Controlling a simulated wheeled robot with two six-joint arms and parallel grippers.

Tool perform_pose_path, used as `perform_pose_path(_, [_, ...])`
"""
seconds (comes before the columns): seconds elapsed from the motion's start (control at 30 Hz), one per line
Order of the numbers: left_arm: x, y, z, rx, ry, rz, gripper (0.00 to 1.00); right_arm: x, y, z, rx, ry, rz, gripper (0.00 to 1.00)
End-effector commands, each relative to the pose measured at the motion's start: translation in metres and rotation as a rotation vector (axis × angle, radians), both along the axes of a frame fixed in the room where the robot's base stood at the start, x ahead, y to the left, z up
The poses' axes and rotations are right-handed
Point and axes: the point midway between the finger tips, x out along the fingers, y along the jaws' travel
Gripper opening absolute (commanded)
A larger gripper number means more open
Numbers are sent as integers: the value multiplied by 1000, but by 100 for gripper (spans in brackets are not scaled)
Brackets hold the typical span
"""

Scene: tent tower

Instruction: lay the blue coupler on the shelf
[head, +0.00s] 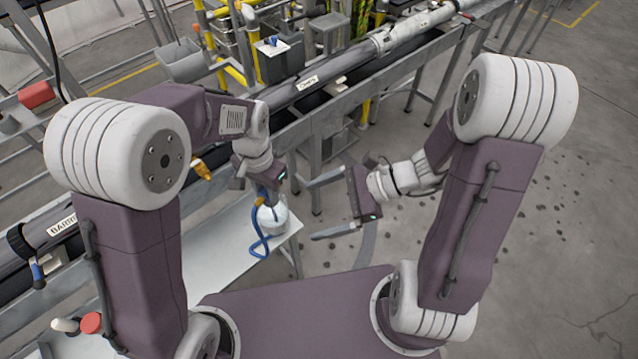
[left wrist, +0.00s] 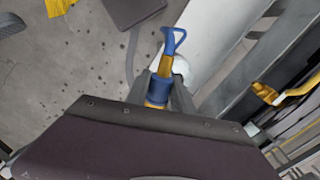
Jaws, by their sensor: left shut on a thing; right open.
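The blue coupler (left wrist: 157,86), with a yellow body and a blue loop handle, is between the fingers of my left gripper (left wrist: 163,88) in the left wrist view. That surface also shows in the left wrist view (left wrist: 212,45), beyond the coupler. My right gripper (head: 314,209) is open and empty, right of the surface, with its fingers pointing left.
A long grey pipe (head: 310,84) lies on a rack behind. An orange-yellow handle (head: 202,169) juts out left of my gripper. Much of the surface's middle looks bare.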

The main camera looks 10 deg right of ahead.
Motion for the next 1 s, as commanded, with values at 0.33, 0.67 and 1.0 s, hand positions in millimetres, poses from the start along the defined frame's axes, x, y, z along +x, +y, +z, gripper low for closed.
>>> perform_pose_path(0.33, [0, 0, 0, 0, 0, 0, 0, 44, -6, 21, 174, 44, -246, 100])
perform_pose_path(0.67, [0, 0, 0, 0, 0, 0, 0, 59, 49, -3, 171, 48, -235, 100])
perform_pose_path(1.0, [0, 0, 0, 0, 0, 0, 0, 76, 95, -24, 169, 44, -240, 100])
